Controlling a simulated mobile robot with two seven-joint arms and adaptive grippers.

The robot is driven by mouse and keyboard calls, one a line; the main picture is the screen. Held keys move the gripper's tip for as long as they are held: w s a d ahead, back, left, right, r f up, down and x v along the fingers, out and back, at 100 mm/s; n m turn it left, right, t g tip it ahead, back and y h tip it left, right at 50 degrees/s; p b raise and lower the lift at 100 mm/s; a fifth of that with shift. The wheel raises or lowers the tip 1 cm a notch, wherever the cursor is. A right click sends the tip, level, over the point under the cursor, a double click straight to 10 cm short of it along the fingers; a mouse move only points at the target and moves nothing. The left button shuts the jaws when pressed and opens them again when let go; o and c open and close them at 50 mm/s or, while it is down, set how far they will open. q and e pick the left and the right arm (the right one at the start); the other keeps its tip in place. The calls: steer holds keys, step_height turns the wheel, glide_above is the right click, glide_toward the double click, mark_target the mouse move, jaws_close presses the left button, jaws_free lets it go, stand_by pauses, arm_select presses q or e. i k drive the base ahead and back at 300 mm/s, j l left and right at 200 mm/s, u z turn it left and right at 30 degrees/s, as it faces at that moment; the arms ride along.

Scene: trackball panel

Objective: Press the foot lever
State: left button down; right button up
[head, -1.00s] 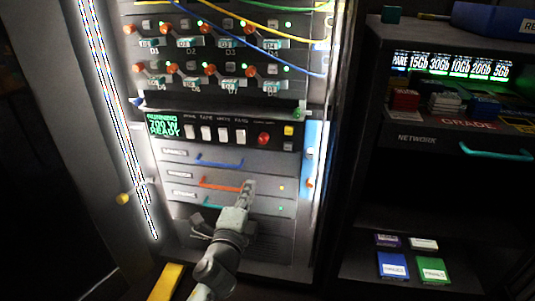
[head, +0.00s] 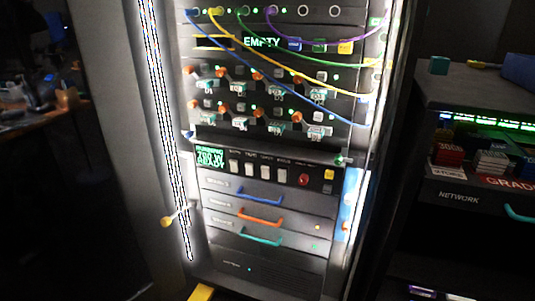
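A yellow bar (head: 201,292) shows at the bottom edge of the head view, in front of the foot of the tall rack (head: 265,283). It looks like the foot lever, but most of it is cut off by the frame. A small lever with a pale yellow knob (head: 167,221) sticks out at the rack's lower left side. Neither of my grippers is in view.
The rack holds drawers with blue (head: 259,200), orange (head: 260,219) and teal (head: 261,239) handles below a switch panel (head: 265,172). Coloured cables (head: 300,76) hang across its upper part. A shelf cabinet (head: 470,90) stands at the right. A cluttered desk (head: 35,115) is at the far left.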

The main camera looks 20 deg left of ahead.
mark_target(166, 222)
steer(key=u, duration=1.3)
